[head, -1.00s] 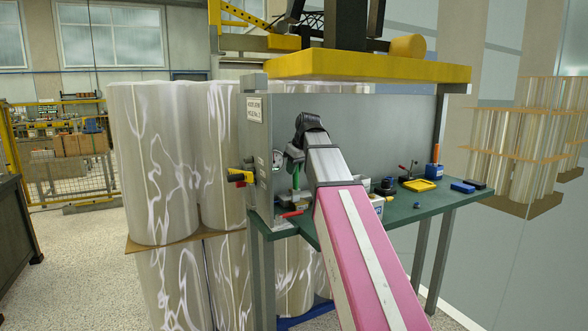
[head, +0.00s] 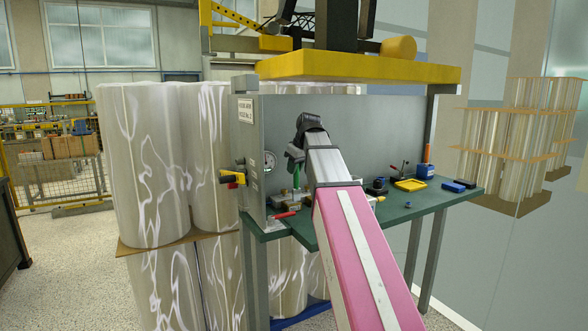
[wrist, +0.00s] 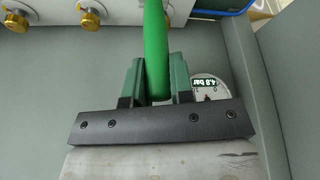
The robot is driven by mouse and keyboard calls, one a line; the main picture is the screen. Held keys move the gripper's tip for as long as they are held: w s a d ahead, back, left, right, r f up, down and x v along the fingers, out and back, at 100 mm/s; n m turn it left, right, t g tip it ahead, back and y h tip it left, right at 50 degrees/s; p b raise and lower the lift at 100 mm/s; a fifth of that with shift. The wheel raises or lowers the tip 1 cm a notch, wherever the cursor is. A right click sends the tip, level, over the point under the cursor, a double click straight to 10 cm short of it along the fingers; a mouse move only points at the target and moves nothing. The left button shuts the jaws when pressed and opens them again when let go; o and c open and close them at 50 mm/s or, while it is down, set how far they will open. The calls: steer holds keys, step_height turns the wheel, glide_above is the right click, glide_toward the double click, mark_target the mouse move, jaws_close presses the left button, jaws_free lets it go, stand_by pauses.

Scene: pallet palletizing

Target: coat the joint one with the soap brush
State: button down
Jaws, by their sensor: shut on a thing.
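My gripper (wrist: 156,80) is shut on the green handle of the soap brush (wrist: 155,35), which stands between the two fingers in the wrist view. The brush's bristle end is not visible there. In the head view the green handle (head: 297,178) shows below my dark wrist, over the green bench. Brass fittings (wrist: 90,18) sit in a row on a pale block at the top of the wrist view, apart from my fingers. I cannot tell which one is joint one.
A round gauge (head: 269,162) is on the grey side panel, left of my wrist. A red-handled tool (head: 285,215) lies at the bench's front left.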

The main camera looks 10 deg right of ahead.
steer(key=shift+r, duration=3.5)
steer(key=shift+f, duration=0.15)
steer(key=shift+f, duration=3.4)
steer(key=shift+a, duration=0.1)
